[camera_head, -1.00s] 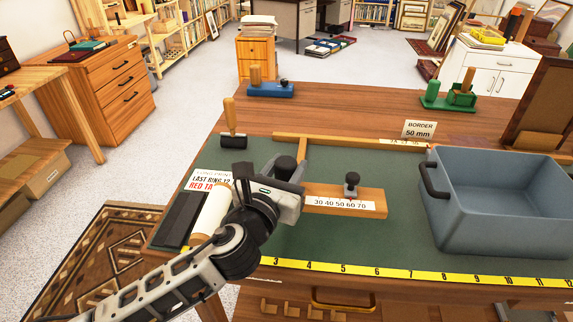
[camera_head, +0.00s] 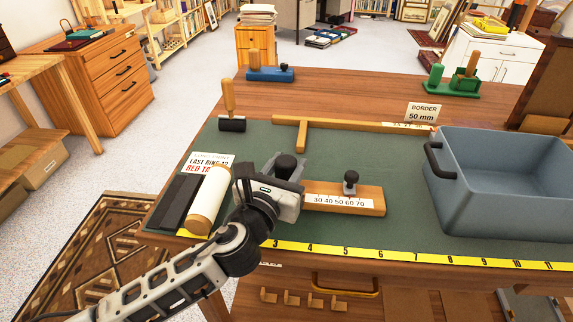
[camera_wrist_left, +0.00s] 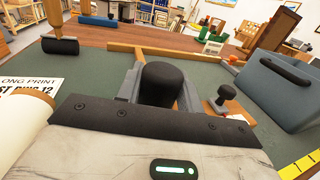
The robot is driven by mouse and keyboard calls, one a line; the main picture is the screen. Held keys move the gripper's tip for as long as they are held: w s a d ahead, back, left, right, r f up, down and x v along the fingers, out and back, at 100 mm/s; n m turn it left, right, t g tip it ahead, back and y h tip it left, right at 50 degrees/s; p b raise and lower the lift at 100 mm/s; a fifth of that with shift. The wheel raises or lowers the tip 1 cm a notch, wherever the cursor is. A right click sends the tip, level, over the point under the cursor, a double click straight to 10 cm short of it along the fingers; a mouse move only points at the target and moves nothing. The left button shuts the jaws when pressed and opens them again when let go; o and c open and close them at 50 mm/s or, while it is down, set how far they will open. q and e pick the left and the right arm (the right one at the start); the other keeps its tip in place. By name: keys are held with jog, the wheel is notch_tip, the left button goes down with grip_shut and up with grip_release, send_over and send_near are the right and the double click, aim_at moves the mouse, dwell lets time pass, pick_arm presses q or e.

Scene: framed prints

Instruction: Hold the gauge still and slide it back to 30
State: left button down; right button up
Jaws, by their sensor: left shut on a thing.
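The gauge (camera_head: 375,203) is a wooden bar with a white scale reading 30 to 70. It lies on the green mat near the yellow ruler. Its slider, with a small black knob (camera_head: 350,179), stands around the 50 to 60 figures; I cannot read the exact mark. My left gripper (camera_head: 284,170) is shut on the larger black knob at the gauge's left end. In the left wrist view this fixed knob (camera_wrist_left: 160,84) stands between the jaws, with the slider knob (camera_wrist_left: 226,93) to its right. The gripper hides the gauge's left end. My right gripper is out of view.
A grey bin (camera_head: 490,200) stands to the right. A wooden T-shaped fence (camera_head: 350,125) lies behind the gauge. A paper roll (camera_head: 208,200), dark block (camera_head: 180,202) and roller (camera_head: 232,124) are at left. A "Border 50 mm" card (camera_head: 422,112) stands behind. Mat right of the gauge is clear.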

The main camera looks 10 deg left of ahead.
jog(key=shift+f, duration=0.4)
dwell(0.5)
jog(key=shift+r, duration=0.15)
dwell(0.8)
